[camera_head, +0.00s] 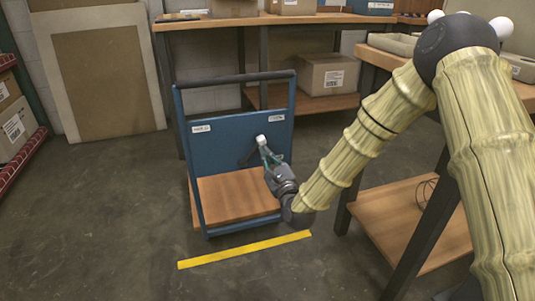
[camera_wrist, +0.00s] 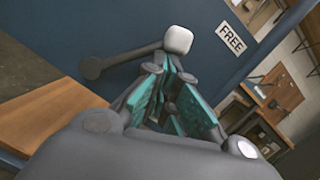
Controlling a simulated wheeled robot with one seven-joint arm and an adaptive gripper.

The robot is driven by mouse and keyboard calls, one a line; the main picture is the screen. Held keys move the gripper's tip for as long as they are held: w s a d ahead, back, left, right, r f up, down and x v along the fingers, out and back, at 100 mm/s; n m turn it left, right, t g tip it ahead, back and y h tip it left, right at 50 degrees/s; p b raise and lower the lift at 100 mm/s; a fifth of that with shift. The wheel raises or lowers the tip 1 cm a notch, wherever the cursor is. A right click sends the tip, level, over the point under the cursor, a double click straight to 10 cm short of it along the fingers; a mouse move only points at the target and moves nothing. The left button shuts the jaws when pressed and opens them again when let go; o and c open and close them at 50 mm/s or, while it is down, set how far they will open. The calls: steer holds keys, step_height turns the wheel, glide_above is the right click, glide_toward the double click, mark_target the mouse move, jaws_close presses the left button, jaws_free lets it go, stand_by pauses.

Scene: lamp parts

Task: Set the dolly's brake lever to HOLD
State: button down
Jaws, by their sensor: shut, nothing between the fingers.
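The blue dolly (camera_head: 184,160) stands on the floor with its panel facing me. Its dark brake lever (camera_head: 249,154) has a white knob (camera_head: 261,139) and slants up and right, toward the right-hand label. In the wrist view, the lever (camera_wrist: 125,56) runs from its round pivot to the white knob (camera_wrist: 178,40), on the side of the FREE label (camera_wrist: 231,38). The left label (camera_head: 201,128) appears to read HOLD. My gripper (camera_head: 266,153) is shut and empty, its tips just below the knob. In the wrist view, the fingertips (camera_wrist: 170,74) are close to the knob; contact is unclear.
The dolly's wooden deck (camera_head: 235,195) lies below the lever. A yellow floor strip (camera_head: 245,250) runs in front. A workbench (camera_head: 370,58) with a lower shelf is at the right, near my arm. Another bench (camera_head: 275,20) stands behind.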

steer(key=shift+r, duration=0.2)
steer(key=a+r+n+p, duration=0.1)
steer(key=n+p, duration=0.1)
steer(key=p, duration=0.1)
steer(key=a+r+n+g+y+p, duration=0.1)
steer(key=n+p, duration=0.1)
steer(key=p, duration=0.1)
steer(key=s+a+r+n+p, duration=0.1)
steer(key=n+p, duration=0.2)
steer(key=shift+r+g, duration=0.1)
steer(key=shift+g, duration=0.3)
steer(key=n+p, duration=0.1)
steer(key=a+n+p, duration=0.1)
steer(key=n+p, duration=0.1)
steer(key=shift+s+a+r+g, duration=0.25)
steer(key=shift+a+g, duration=0.15)
steer(key=n+p, duration=0.1)
steer(key=a+n+p, duration=0.1)
steer(key=shift+s+a+n+g, duration=0.25)
steer(key=shift+a+n+g, duration=0.05)
steer(key=shift+n, duration=0.1)
steer(key=shift+s+a+f+n+p, duration=0.15)
steer(key=shift+a+n+p, duration=0.2)
steer(key=shift+n, duration=0.25)
steer(key=shift+s+a+f, duration=0.1)
steer(key=shift+a, duration=0.25)
steer(key=shift+a, duration=0.15)
